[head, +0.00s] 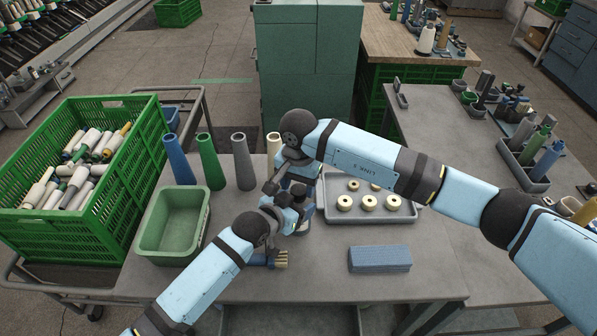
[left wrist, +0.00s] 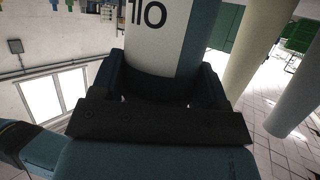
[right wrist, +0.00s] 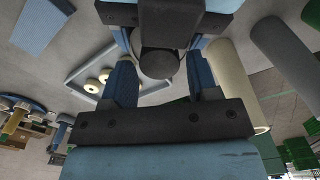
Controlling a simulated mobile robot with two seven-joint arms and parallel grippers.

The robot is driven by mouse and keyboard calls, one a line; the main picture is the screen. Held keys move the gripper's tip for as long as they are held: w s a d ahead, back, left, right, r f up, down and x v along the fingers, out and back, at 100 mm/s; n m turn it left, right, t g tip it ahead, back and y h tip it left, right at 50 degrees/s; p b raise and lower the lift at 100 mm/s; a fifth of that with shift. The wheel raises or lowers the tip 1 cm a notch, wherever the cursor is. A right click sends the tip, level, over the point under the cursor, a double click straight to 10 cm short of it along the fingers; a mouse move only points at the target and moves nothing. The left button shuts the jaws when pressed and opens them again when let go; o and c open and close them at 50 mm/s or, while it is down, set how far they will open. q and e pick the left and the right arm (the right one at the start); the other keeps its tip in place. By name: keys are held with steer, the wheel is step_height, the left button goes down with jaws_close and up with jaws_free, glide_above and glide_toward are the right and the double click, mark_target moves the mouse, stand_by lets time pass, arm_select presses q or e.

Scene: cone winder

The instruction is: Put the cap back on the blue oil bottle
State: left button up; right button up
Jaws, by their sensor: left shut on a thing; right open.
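The blue oil bottle (left wrist: 190,40), with a white label, fills the top middle of the left wrist view. My left gripper (left wrist: 163,88) is shut on it, one finger at each side. In the head view the bottle is largely hidden behind my two grippers over the middle of the table. My right gripper (right wrist: 161,85) is open close to my left gripper. Between its fingers, in the right wrist view, shows a dark round piece (right wrist: 159,64) that looks like the cap. I cannot tell whether it sits on the bottle or touches the fingers.
A green tub (head: 146,248) stands left on the table (head: 322,276), with several cones such as the grey one (head: 243,163) behind. A grey tray (head: 333,214) with pale rings is right of my grippers. A blue block (head: 379,259) and a brush (head: 279,259) lie in front.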

steer(key=shift+f, duration=0.6)
steer(key=c, duration=0.8)
steer(key=m, duration=0.6)
steer(key=o, duration=1)
